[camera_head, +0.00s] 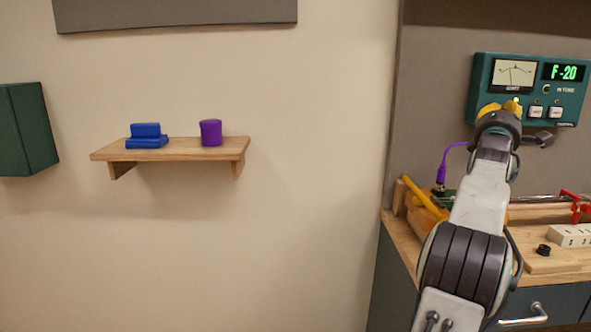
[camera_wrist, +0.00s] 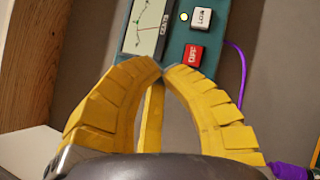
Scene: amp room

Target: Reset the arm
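My arm rises from the lower right of the head view. My gripper (camera_head: 500,108), with yellow fingers, is in front of the lower left of a teal meter unit (camera_head: 483,80). In the wrist view my gripper (camera_wrist: 163,72) has its curved fingers drawn in, with the tips about together and nothing seen between them. The teal unit (camera_wrist: 208,60) lies beyond the tips, with a dial, a white button (camera_wrist: 201,18) and a red button (camera_wrist: 194,55). I cannot tell whether the tips touch the unit.
A wooden workbench (camera_head: 400,236) below my arm bears a yellow-orange object, a purple plug (camera_head: 441,175) with its cable, red clips and a white block (camera_head: 570,236). A wall shelf (camera_head: 185,150) at left holds blue blocks (camera_head: 146,136) and a purple cylinder (camera_head: 211,133). The wall between is clear.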

